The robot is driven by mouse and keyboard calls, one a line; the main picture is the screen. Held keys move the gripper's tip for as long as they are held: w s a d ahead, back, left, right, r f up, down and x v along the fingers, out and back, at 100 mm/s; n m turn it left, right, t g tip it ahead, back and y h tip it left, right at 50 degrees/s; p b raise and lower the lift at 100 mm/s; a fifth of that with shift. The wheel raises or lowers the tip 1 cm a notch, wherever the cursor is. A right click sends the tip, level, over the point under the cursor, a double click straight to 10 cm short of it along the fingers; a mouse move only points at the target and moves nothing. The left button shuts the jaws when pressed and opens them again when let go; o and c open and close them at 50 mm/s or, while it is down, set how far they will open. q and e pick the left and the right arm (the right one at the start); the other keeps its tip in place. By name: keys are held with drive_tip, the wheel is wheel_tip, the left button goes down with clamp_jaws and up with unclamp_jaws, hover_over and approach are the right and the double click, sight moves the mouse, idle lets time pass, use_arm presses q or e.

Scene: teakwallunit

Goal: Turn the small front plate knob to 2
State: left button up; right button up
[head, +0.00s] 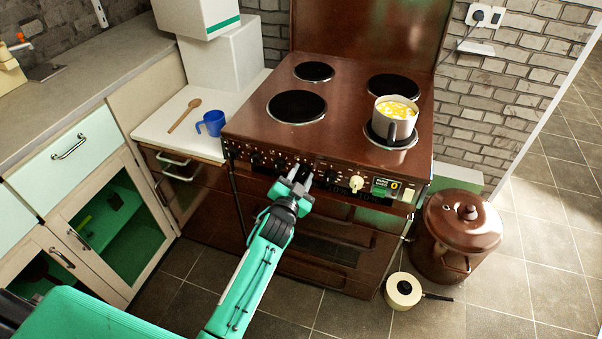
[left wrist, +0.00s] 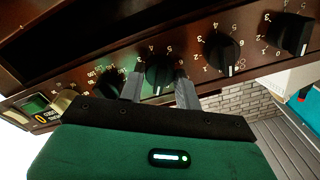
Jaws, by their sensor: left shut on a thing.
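The brown stove (head: 345,122) has a row of knobs along its front panel. My left gripper (head: 296,180) is at the panel, left of the cream knob (head: 356,183). In the left wrist view, where the numerals appear upside down, the left gripper (left wrist: 160,90) has one finger on each side of a black knob (left wrist: 158,70) and is shut on it. A pale mark shows at this knob's lower edge; its exact setting is hard to read. Which hob plate it serves cannot be told. My right gripper is not in view.
Another black knob (left wrist: 222,52) sits beside the held one. A white pot (head: 396,112) with yellow contents stands on the front right plate (head: 375,138). A blue mug (head: 211,122) and wooden spoon (head: 184,115) lie left. A brown lidded bin (head: 455,240) stands right.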

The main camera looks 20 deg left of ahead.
use_arm(q)
drive_tip(key=shift+m, duration=1)
drive_tip(key=m, duration=0.2)
drive_tip(key=shift+m+p, duration=0.35)
drive_tip(key=shift+m, duration=0.95)
drive_tip(key=m, duration=0.3)
drive_tip(key=shift+m, duration=1)
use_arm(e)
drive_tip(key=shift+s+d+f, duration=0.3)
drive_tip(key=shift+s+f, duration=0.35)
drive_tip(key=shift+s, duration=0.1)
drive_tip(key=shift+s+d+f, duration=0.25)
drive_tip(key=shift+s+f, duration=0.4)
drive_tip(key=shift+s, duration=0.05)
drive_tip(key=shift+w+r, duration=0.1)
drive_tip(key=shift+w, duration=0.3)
use_arm(q)
drive_tip(key=o, duration=1)
